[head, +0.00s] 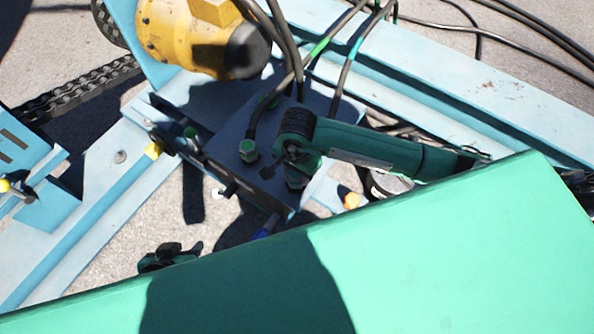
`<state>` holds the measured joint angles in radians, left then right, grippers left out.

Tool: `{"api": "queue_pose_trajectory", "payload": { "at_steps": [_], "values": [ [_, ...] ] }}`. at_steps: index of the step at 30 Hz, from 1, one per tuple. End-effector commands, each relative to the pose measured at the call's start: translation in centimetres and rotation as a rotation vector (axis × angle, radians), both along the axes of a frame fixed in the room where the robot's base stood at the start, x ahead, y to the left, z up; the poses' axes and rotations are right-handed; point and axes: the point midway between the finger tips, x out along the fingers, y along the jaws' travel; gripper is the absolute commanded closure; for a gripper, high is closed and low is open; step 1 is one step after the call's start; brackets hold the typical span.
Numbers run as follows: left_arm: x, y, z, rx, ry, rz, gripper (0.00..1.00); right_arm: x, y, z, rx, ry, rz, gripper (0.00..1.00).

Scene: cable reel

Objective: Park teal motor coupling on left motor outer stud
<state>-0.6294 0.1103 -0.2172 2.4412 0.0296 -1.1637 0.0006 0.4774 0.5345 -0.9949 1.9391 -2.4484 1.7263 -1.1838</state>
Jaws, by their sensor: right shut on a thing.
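The yellow motor (185,35) with a dark end cap is at the top. Below it is a dark plate (225,125) with cables running to it. My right gripper (280,170) is over this plate, its arm coming in from the right. It is shut on a small dark teal fitting (296,181), which looks like the teal motor coupling, though the fingers partly cover it. A cable with a teal band (355,48) runs down behind my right arm. My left gripper (172,256) is low at the left, partly hidden by a green surface; its jaws are unclear. I cannot tell which stud is the outer one.
A green-capped fitting (248,151) stands on the plate left of my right gripper. Blue beams (470,95), a chain (85,88) and loose black cables surround the area.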

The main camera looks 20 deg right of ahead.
Motion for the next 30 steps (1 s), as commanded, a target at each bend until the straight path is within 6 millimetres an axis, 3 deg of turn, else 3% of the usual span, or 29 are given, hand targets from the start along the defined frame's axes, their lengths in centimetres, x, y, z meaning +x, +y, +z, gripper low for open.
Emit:
{"api": "queue_pose_trajectory", "payload": {
  "at_steps": [19,20,23,30],
  "values": [
    [0.01,0.0,-1.0,0.0,0.0,0.0,0.64,0.02,0.02,-0.98,0.0,0.0,0.0,0.86],
    [0.01,0.0,-0.88,0.0,0.0,0.0,0.64,0.02,0.03,-0.86,0.0,0.0,0.0,0.52],
    [0.01,0.0,-0.87,0.0,0.0,0.0,0.64,0.02,0.03,-0.85,0.0,0.0,0.0,0.33],
    [0.01,0.0,-0.88,0.0,0.0,0.0,0.64,-0.03,0.0,-0.93,-0.001,0.001,0.0,0.33]
  ]
}}
